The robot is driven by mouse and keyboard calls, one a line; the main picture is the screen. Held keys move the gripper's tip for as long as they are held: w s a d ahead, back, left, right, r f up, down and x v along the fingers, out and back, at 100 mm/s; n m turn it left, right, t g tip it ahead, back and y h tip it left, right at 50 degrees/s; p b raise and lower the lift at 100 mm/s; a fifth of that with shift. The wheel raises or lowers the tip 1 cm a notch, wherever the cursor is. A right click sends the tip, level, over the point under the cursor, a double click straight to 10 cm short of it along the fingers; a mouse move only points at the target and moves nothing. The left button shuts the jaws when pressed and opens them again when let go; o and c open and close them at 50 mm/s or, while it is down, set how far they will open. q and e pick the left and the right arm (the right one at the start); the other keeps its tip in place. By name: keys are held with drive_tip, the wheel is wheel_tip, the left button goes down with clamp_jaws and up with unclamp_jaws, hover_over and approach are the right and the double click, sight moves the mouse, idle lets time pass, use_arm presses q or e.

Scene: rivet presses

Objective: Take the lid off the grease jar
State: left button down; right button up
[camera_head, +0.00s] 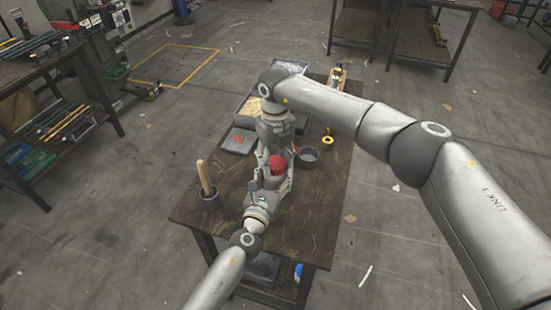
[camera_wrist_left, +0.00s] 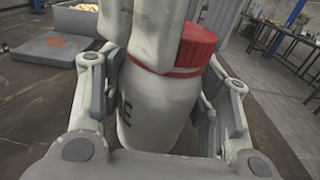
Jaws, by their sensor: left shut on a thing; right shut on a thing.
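The grease jar (camera_wrist_left: 160,110) is white with a dark letter on its side and stands between the fingers of my left gripper (camera_wrist_left: 165,105). Its red lid (camera_wrist_left: 197,46) sits on top of the jar. My left gripper (camera_head: 270,185) is shut on the jar body, just above the table. My right gripper (camera_head: 270,155) reaches down from above and is shut on the lid. Its pale fingers cover the left part of the lid in the left wrist view. In the head view the lid (camera_head: 277,164) shows between the two grippers, and the jar body is mostly hidden.
The wooden table (camera_head: 310,215) carries a cup with a wooden handle (camera_head: 206,180) at left. A dark bowl (camera_head: 308,156) and a yellow roll (camera_head: 328,141) lie right of the grippers. Grey trays (camera_head: 238,141) stand behind. The table's front right is clear.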

sight(275, 162)
use_arm(q)
drive_tip(key=shift+f, duration=0.1)
use_arm(e)
drive_tip(key=n, duration=1.9)
drive_tip(key=shift+r, duration=0.1)
drive_tip(key=n, duration=0.7)
drive_tip(key=shift+n, duration=0.3)
drive_tip(key=shift+r, duration=0.25)
drive_tip(key=shift+r, duration=0.85)
drive_tip(key=shift+r, duration=2.05)
use_arm(q)
drive_tip(key=shift+c, duration=2.1)
unclamp_jaws()
